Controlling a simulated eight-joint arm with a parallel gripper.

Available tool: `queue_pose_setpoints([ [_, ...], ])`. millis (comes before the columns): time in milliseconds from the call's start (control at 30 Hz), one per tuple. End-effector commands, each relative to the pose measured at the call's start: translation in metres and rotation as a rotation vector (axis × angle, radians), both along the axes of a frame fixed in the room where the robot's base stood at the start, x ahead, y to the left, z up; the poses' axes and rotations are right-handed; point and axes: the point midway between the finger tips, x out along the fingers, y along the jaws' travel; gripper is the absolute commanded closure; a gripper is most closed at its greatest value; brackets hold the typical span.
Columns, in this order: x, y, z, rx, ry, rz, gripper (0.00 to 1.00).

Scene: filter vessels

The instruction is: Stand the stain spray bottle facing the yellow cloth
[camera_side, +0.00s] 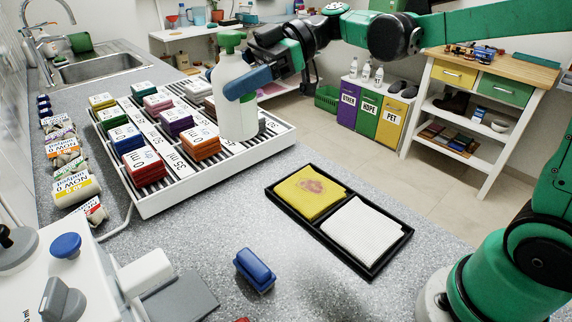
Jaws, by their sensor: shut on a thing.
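The stain spray bottle (237,101) is white with a green spray head and is upright. My gripper (246,82) comes from the right and is shut on the bottle's upper body. In the picture the bottle is in front of the right part of the white rack; I cannot tell whether its base touches anything. The yellow cloth (297,204) has a brownish stain and lies flat in the left compartment of a black tray (347,250). My gripper and the bottle are apart from the cloth, up and to its left.
A white slatted rack (160,200) holds several coloured stacks with labels. A white cloth (362,231) fills the tray's other compartment. A blue block-like object (254,268) lies on the counter. Bare counter (235,210) lies between rack and tray. A sink (95,68) is at the back left.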

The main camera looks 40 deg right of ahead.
Motion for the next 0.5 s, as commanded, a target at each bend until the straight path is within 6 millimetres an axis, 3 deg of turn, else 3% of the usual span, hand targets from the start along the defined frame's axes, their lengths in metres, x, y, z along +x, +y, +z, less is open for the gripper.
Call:
queue_pose_setpoints([
  [167, -0.013, -0.015, -0.013, 0.004, -0.001, 0.005, 1.0],
  [500, -0.013, -0.015, -0.089, 0.004, -0.001, 0.005, 1.0],
])
